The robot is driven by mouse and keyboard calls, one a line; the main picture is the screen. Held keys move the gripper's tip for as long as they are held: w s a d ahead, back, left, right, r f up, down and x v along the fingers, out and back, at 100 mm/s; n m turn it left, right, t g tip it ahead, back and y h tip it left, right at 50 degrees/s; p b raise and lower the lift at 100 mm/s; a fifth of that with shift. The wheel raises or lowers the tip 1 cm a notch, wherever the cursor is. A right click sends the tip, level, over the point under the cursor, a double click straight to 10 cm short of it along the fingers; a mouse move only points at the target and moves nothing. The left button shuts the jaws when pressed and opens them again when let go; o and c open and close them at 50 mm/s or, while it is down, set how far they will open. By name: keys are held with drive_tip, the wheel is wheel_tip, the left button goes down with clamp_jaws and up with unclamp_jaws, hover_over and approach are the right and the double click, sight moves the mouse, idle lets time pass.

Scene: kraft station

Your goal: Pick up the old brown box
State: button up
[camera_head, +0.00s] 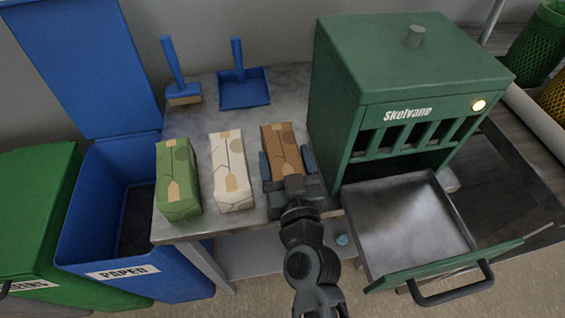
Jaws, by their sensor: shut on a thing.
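A cream box (231,170) and a green box (178,180) stand to the left. A blue brush (180,75), a dustpan (243,90) and an open paper bin (75,215) are also near.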

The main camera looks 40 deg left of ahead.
drive_tip(key=shift+c, duration=1)
